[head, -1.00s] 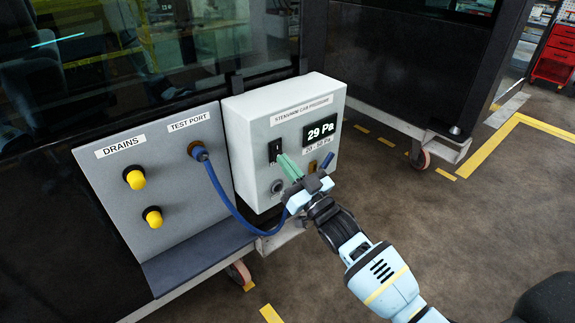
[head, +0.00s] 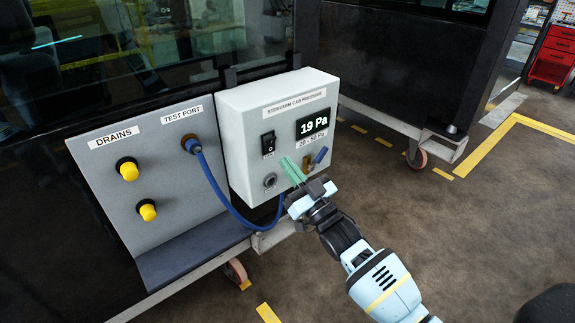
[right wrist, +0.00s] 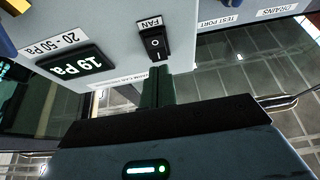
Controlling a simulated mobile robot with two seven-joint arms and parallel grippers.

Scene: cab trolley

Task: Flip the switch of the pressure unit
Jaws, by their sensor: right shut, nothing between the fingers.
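The pressure unit (head: 240,158) is a pale box with a display (head: 311,124) reading 19 Pa. Its black rocker switch (head: 268,142), labelled FAN, is in plain view left of the display. The switch also shows in the right wrist view (right wrist: 153,43), with the marks on its rocker visible. My right gripper (head: 287,163) has green fingers shut and empty. In the head view the fingertips are just below and right of the switch. In the right wrist view the fingers (right wrist: 157,88) point towards the switch; whether they touch the panel I cannot tell. My left gripper is not in view.
A grey panel (head: 165,175) with yellow drain knobs (head: 129,171) and a test port stands left of the unit. A blue hose (head: 212,182) loops from the port to beneath the unit. Open floor lies to the right.

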